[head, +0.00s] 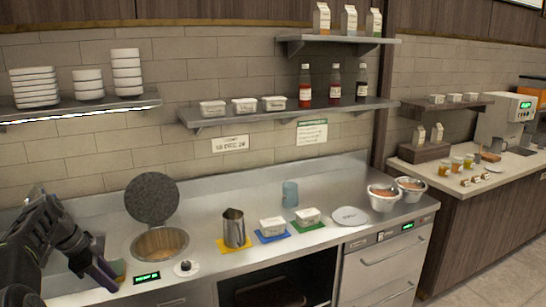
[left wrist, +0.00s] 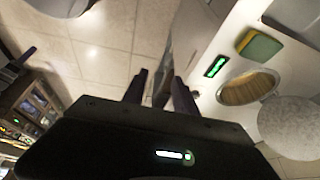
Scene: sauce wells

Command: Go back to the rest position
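My left gripper (head: 103,274) is at the lower left of the head view, by the front left of the counter. In the left wrist view its two dark fingers (left wrist: 160,84) stand apart with nothing held between them. Below them in that view are the floor and the counter's edge. A green and yellow sponge (head: 119,268) lies close beside the gripper in the head view; it also shows in the left wrist view (left wrist: 259,46), apart from the fingers. My right gripper is in neither view.
A round well (head: 160,243) with its lid (head: 151,199) raised is right of my left gripper. A metal pitcher (head: 234,228), white tubs (head: 272,226) on coloured mats, a blue cup (head: 290,193) and metal bowls (head: 383,197) stand farther right. Shelves hang above.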

